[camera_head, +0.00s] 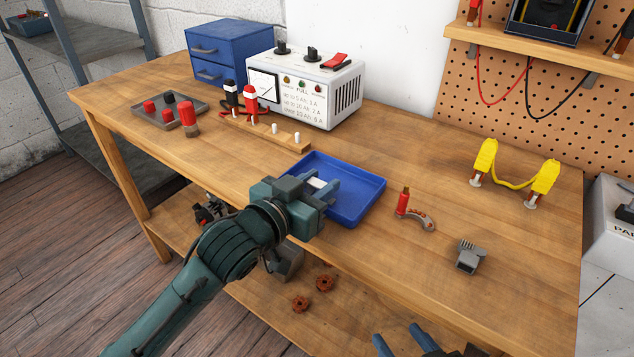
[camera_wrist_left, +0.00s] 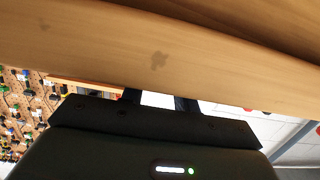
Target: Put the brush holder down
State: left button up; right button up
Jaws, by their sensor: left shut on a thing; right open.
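My left gripper (camera_head: 317,180) reaches in over the near-left side of the blue tray (camera_head: 366,200). Its blue fingers are shut on a small pale piece, the brush holder (camera_head: 316,184), which is mostly hidden by the fingers and wrist. I cannot tell whether the piece touches the tray. In the left wrist view, the dark fingers (camera_wrist_left: 158,101) show a pale patch between them, and the piece is not clear there. My right gripper (camera_head: 400,343) is at the bottom edge of the head view, open, with its blue fingers apart and nothing between them.
Right of the tray lie a red-handled tool (camera_head: 404,203) and a grey metal part (camera_head: 467,256). A wooden peg strip (camera_head: 285,133) and a white charger (camera_head: 307,88) stand behind. Yellow leads (camera_head: 515,178) lie at right. The bench front right is fairly clear.

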pick_arm(q)
jog(key=shift+s+f, duration=0.1)
jog(key=shift+f, duration=0.55)
jog(key=o, duration=1)
jog(key=shift+f, duration=0.2)
jog(key=shift+r, duration=0.15)
jog(key=r+v, duration=0.2)
jog(key=v, duration=1)
jog(key=s+a+f+n+y, duration=0.1)
jog(key=s+a+f, duration=0.1)
jog(key=f, duration=0.4)
jog(key=s+a+f+n+y, duration=0.2)
jog(key=s+f, duration=0.2)
jog(key=f, duration=0.2)
jog(key=s+a+f+n+y, duration=0.2)
jog(key=s+a+f, duration=0.1)
jog(key=f, duration=0.3)
jog(key=shift+s+f+p, duration=0.2)
jog(key=shift+s+p, duration=0.1)
jog(key=shift+s, duration=0.15)
